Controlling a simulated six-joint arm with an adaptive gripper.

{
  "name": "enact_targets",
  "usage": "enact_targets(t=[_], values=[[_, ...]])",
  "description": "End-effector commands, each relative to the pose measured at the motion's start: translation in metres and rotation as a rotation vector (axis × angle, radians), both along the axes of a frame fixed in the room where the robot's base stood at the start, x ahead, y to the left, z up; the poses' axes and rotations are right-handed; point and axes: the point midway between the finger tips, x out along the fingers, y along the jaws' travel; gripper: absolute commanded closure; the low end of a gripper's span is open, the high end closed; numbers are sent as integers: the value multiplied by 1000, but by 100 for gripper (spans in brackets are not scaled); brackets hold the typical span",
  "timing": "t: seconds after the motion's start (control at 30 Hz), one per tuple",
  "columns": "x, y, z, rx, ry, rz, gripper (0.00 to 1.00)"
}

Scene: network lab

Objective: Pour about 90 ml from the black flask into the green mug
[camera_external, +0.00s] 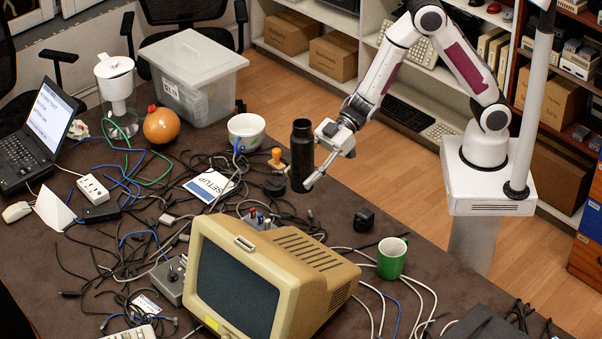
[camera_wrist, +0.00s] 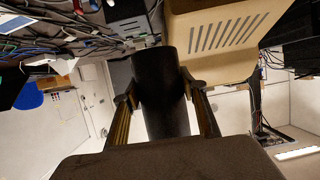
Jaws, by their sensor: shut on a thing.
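The black flask (camera_external: 301,155) is upright at the table's far right side, between the fingers of my gripper (camera_external: 312,180). My gripper is shut on it. In the wrist view the flask (camera_wrist: 162,92) is dark and fills the middle, with a finger of my gripper (camera_wrist: 160,97) on each side. I cannot tell clearly whether its base touches the table. The green mug (camera_external: 391,259) stands upright on the table, to the right of the beige monitor and apart from the flask. Its inside cannot be made out well.
The beige monitor (camera_external: 262,275) stands left of the mug; it also shows in the wrist view (camera_wrist: 218,38). A black adapter (camera_external: 364,219) lies between flask and mug. White cables (camera_external: 408,284) run around the mug.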

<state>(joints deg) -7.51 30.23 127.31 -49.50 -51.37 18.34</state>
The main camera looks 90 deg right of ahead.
Motion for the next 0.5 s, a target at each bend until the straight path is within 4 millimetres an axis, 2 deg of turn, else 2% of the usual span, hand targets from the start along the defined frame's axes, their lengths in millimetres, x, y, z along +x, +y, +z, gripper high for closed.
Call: enact_targets(t=[0.5], values=[[-17, 53, 12, 2, -4, 252, 98]])
